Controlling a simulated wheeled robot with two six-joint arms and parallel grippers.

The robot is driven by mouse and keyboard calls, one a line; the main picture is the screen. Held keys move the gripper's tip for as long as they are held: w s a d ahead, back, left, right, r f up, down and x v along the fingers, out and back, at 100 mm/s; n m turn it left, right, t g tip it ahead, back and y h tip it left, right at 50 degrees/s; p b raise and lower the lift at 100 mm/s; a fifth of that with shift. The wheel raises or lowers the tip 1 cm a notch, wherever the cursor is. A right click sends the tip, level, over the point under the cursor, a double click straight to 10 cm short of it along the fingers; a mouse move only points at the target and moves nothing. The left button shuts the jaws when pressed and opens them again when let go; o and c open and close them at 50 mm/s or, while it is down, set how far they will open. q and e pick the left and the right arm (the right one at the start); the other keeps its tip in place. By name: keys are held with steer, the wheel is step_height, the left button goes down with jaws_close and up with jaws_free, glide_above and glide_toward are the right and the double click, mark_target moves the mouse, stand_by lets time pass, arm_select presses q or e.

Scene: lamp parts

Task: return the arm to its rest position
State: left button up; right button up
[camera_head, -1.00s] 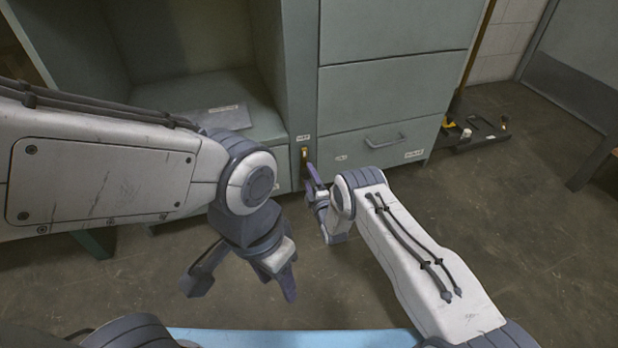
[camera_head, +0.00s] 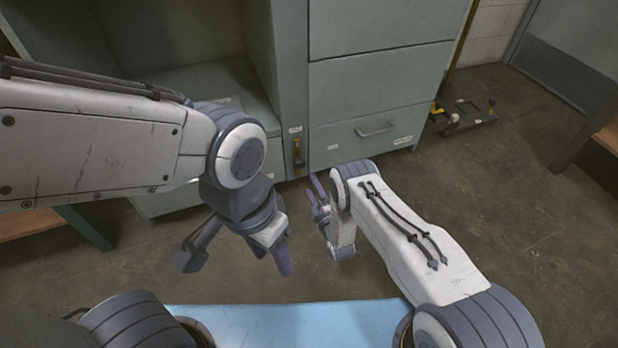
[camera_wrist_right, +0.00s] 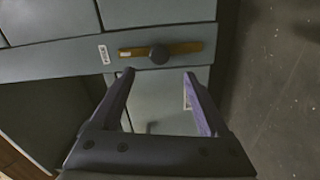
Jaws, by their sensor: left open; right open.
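My left gripper (camera_head: 240,262) hangs open and empty over the floor at lower left of centre in the head view, its fingers spread and pointing down. My right gripper (camera_head: 317,192) is in front of the grey-green cabinet, partly hidden by its own wrist. In the right wrist view the right gripper (camera_wrist_right: 159,76) is open, with nothing between its fingers. A brass latch with a dark round knob (camera_wrist_right: 159,54) is on the cabinet just beyond these fingertips, apart from them in the picture. The latch (camera_head: 298,153) also shows in the head view.
The cabinet (camera_head: 375,85) has drawers on the right and an open compartment (camera_head: 190,85) on the left. A table or bench edge (camera_head: 606,140) stands at far right, and dark items (camera_head: 468,117) lie by the wall. The floor (camera_head: 520,215) on the right is clear.

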stand_by(0.5)
steer(key=w+a+r+m+g+p, duration=0.25)
steer(key=a+r, duration=0.25)
steer(key=r, duration=0.4)
steer(key=w+a+r+m+g+p, duration=0.1)
steer(key=a+r+m+g, duration=0.2)
steer(key=r, duration=0.6)
steer(key=s+a+r+m+g+h+p, duration=0.25)
steer(key=s+r+g, duration=0.25)
steer(key=s+r, duration=0.75)
steer(key=s+d+r+m+g+h+p, duration=0.15)
steer(key=s+d+r, duration=0.3)
steer(key=s, duration=0.55)
steer(key=s+d+r+m+g+p, duration=0.1)
steer(key=s+d+r+g, duration=0.3)
steer(key=s, duration=0.5)
steer(key=s+d+r+m+g+p, duration=0.1)
steer(key=s+d+r+m+p, duration=0.15)
steer(key=s+r, duration=0.55)
step_height(320, 180, up, 36)
steer(key=s+p, duration=0.2)
steer(key=p, duration=3.5)
steer(key=shift+s+d+f+n+h, duration=0.2)
steer(key=shift+s+d+n+h, duration=0.1)
